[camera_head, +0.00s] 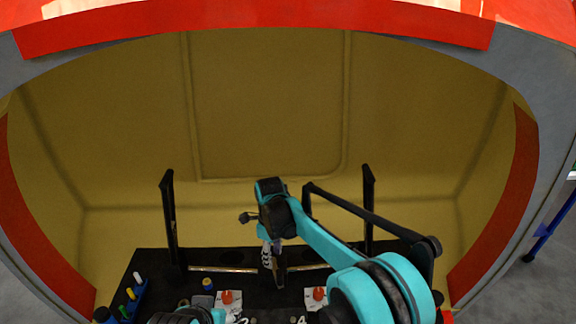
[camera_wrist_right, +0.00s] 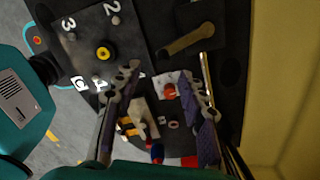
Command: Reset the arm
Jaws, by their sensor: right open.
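My right arm (camera_head: 325,248) reaches in from the lower right in the head view, teal and black. Its gripper (camera_head: 277,270) hangs over the black work board (camera_head: 150,262) near the middle. In the right wrist view the two fingers of this gripper (camera_wrist_right: 160,73) are spread apart, with nothing held between them. A red knob on a white plate (camera_wrist_right: 169,91) shows beyond the gap between the fingers. A teal and black part of my other arm (camera_head: 190,316) shows at the bottom edge in the head view; its gripper is not visible.
Two black uprights (camera_head: 170,220) (camera_head: 369,205) stand on the board. Two red knobs (camera_head: 227,297) (camera_head: 319,294) sit on white plates. A blue rack (camera_head: 133,298) holds coloured pieces at left. A numbered dark plate (camera_wrist_right: 85,35) carries a yellow ring (camera_wrist_right: 105,52). The yellow-brown shell (camera_head: 265,105) encloses the back.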

